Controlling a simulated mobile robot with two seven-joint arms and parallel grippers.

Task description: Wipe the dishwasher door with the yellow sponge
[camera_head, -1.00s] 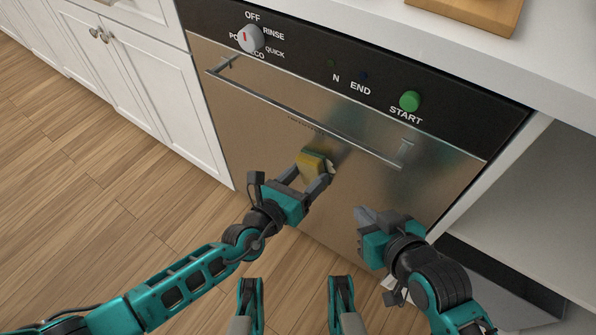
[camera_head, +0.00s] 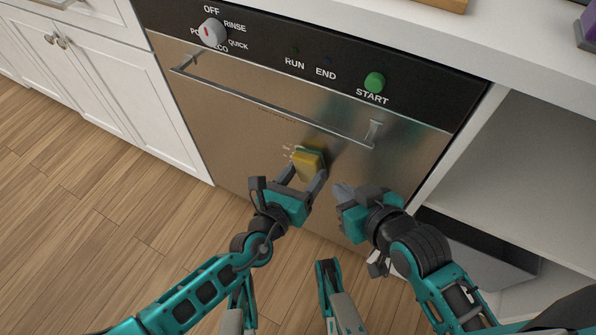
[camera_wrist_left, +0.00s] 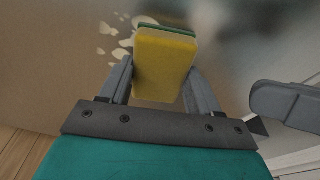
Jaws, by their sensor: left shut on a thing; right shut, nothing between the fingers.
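The yellow sponge (camera_head: 308,164) with a green back is held by my left gripper (camera_head: 303,178) in front of the dishwasher door (camera_head: 240,130), below its bar handle. In the left wrist view the sponge (camera_wrist_left: 166,64) sits between both fingers, its green side towards the door. I cannot tell for certain whether it touches the door. Pale splotches (camera_wrist_left: 112,38) on the door show beside and behind the sponge, to its left. My right gripper (camera_head: 342,190) is shut and empty, just right of and slightly below the left one, near the door.
The door's bar handle (camera_head: 270,105) sticks out above the sponge. Above it is a black panel with a dial (camera_head: 212,33) and a green START button (camera_head: 375,82). White cabinets (camera_head: 90,80) stand at left. An open shelf space (camera_head: 520,170) is at right.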

